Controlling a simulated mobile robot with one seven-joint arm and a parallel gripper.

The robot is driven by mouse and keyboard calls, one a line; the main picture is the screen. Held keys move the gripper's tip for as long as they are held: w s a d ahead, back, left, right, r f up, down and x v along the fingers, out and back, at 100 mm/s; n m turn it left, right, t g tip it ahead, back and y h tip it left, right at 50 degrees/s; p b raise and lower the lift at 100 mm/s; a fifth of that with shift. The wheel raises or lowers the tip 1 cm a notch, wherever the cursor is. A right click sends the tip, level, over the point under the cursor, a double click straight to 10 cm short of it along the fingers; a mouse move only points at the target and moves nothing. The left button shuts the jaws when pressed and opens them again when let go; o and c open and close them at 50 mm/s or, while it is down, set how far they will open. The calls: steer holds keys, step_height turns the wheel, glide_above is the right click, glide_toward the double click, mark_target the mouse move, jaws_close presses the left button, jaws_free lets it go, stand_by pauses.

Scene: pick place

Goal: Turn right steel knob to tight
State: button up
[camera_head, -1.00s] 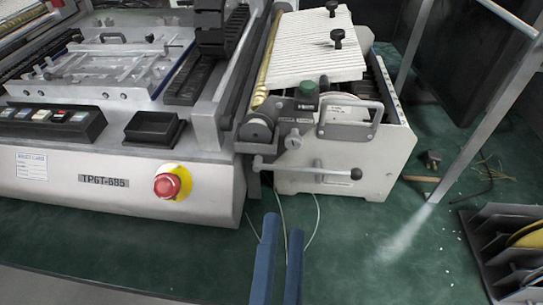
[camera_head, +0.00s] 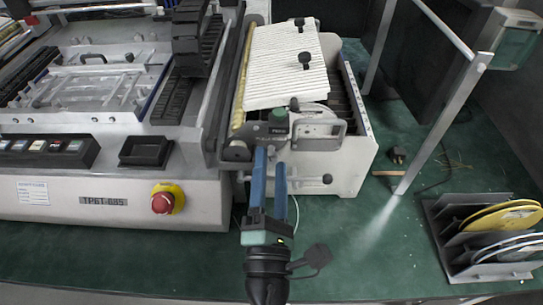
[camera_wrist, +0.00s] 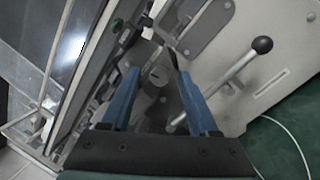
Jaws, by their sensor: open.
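The white unit (camera_head: 338,165) stands at the right end of the grey machine, with a grey front bracket that carries several knobs. In the wrist view, a small round steel knob (camera_wrist: 158,75) with a slot-like mark shows between my fingers, on the bracket. My gripper (camera_head: 270,157) has two blue fingers, which are open, one on each side of the knob in the wrist view (camera_wrist: 159,76). I cannot tell whether they touch it. In the head view my fingers cover much of the bracket around the knob.
A crank lever with a black ball (camera_wrist: 262,45) sticks out close right of my fingers. A green-topped knob (camera_head: 278,115) and a grey handle (camera_head: 320,134) sit above. A red stop button (camera_head: 162,203) is at left. A rack of reels (camera_head: 490,238) stands at right.

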steer(key=shift+w+r, duration=0.1)
steer(key=shift+w, duration=0.3)
jaws_close()
steer(key=shift+m, duration=0.5)
steer(key=m+h, duration=0.1)
steer(key=m, duration=0.1)
steer(key=m+h+b, duration=0.1)
steer(key=m, duration=0.2)
steer(key=shift+a+m+b, duration=0.1)
steer(key=shift+m+b, duration=0.2)
steer(key=m+g+b, duration=0.1)
steer(key=m, duration=0.2)
steer(key=m+h, duration=0.1)
steer(key=m, duration=0.3)
steer(key=shift+g+b, duration=0.4)
steer(key=shift+m, duration=0.3)
